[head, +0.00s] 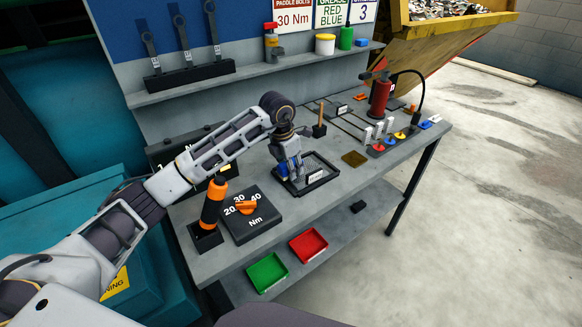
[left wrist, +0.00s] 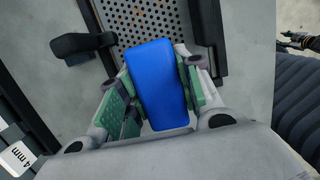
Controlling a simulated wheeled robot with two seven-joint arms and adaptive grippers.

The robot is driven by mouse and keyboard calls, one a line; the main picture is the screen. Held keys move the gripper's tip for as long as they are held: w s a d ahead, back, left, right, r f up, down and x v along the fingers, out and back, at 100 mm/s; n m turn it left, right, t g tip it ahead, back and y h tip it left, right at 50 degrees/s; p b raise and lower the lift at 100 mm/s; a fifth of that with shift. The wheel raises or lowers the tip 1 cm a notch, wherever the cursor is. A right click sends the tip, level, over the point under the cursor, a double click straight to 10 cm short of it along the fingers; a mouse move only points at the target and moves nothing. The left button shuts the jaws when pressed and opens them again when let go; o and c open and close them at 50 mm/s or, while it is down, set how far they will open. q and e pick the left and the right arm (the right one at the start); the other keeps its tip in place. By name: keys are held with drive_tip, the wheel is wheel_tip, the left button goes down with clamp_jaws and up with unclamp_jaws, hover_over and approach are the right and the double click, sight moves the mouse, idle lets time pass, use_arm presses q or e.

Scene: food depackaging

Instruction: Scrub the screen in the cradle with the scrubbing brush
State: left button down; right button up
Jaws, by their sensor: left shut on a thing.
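My left gripper (head: 288,168) is shut on the blue scrubbing brush (left wrist: 160,85), which sits between its green-padded fingers in the left wrist view. In the head view the brush is a small blue patch, mostly hidden by the fingers. The gripper is at the left side of the black cradle (head: 318,186) on the bench. The perforated grey screen (left wrist: 150,18) lies in it, partly behind the brush and fingers. I cannot tell whether the brush touches the screen. A dark jointed shape at the left wrist view's right edge seems to be my right gripper (left wrist: 297,40); its state is unclear.
An orange-handled tool (head: 212,205) stands beside a torque dial block (head: 250,212). A small mallet (head: 320,124) stands behind the cradle, a brown pad (head: 354,159) to its right. A red pump (head: 380,95) stands farther back. Green (head: 267,273) and red (head: 308,245) trays lie below.

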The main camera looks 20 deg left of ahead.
sight(310, 169)
use_arm(q)
drive_tip(key=shift+f+b, duration=0.6)
drive_tip(key=shift+f, duration=0.25)
idle(0.9)
drive_tip(key=shift+w+d+b, duration=0.3)
drive_tip(key=shift+w+d, duration=0.85)
drive_tip(key=shift+w, duration=0.3)
drive_tip(key=shift+w+d+f+b, duration=0.15)
drive_tip(key=shift+w+d+b, duration=0.35)
drive_tip(key=shift+w+d, duration=0.75)
drive_tip(key=shift+w, duration=0.15)
